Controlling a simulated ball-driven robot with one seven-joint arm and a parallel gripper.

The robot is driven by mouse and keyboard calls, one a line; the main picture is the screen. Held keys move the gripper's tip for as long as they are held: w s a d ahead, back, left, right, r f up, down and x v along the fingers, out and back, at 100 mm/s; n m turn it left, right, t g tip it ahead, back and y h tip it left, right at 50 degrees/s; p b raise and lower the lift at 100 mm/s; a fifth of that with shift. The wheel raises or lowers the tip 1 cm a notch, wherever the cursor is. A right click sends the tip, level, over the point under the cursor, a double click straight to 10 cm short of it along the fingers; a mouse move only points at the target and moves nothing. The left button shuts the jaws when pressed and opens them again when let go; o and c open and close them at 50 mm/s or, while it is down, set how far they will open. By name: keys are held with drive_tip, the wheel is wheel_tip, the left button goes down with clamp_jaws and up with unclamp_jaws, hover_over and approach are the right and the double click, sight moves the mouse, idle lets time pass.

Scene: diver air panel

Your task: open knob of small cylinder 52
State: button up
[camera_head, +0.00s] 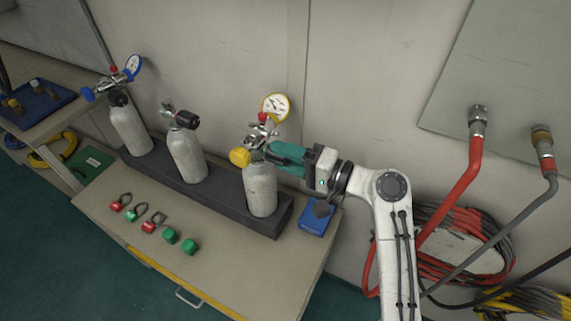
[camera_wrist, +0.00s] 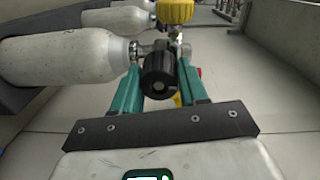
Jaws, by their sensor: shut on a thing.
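The right one of three small white cylinders (camera_head: 261,192) stands upright in a dark rack. A regulator with a yellow knob (camera_head: 240,157) and a yellow-rimmed gauge (camera_head: 277,106) is on its valve. My gripper (camera_head: 272,153), with teal fingers, reaches in from the right at valve height. In the wrist view the nearest cylinder (camera_wrist: 75,57) has a black valve knob (camera_wrist: 159,76) between my two fingers, and my gripper is shut on it. In the head view my fingers hide this knob. I cannot read any number on the cylinders.
The middle cylinder (camera_head: 187,155) has a bare valve. The left cylinder (camera_head: 131,130) carries a regulator with a blue knob. Small red and green parts lie at the table's front. A blue box (camera_head: 317,217) sits beside the rack. Red and grey hoses hang at the right.

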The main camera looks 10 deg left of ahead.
drive_tip(key=n+b, duration=0.4)
drive_tip(key=shift+f+n+b, duration=0.3)
drive_tip(key=shift+f+b, duration=0.1)
drive_tip(key=n+b, duration=0.4)
drive_tip(key=b, duration=0.1)
drive_tip(key=shift+f+t, duration=0.1)
drive_tip(key=shift+t, duration=0.2)
drive_tip(key=n+b, duration=0.4)
drive_tip(key=b, duration=0.2)
drive_tip(key=shift+n, duration=0.4)
drive_tip(key=n+b, duration=0.4)
drive_tip(key=b, duration=0.1)
drive_tip(key=shift+f+b, duration=0.1)
drive_tip(key=shift+b, duration=0.25)
drive_tip(key=n+b, duration=0.9)
drive_tip(key=b, duration=0.1)
drive_tip(key=shift+w+n+b, duration=0.1)
drive_tip(key=shift+n+b, duration=0.2)
drive_tip(key=n+b, duration=0.4)
drive_tip(key=n, duration=0.1)
drive_tip(key=shift+n+y+b, duration=0.3)
drive_tip(key=shift+b, duration=0.1)
drive_tip(key=shift+r+n+b, duration=0.15)
drive_tip(key=shift+n+b, duration=0.45)
drive_tip(key=shift+n, duration=0.3)
drive_tip(key=shift+r+n+b, duration=0.15)
drive_tip(key=shift+n+b, duration=0.45)
drive_tip(key=shift+n, duration=0.3)
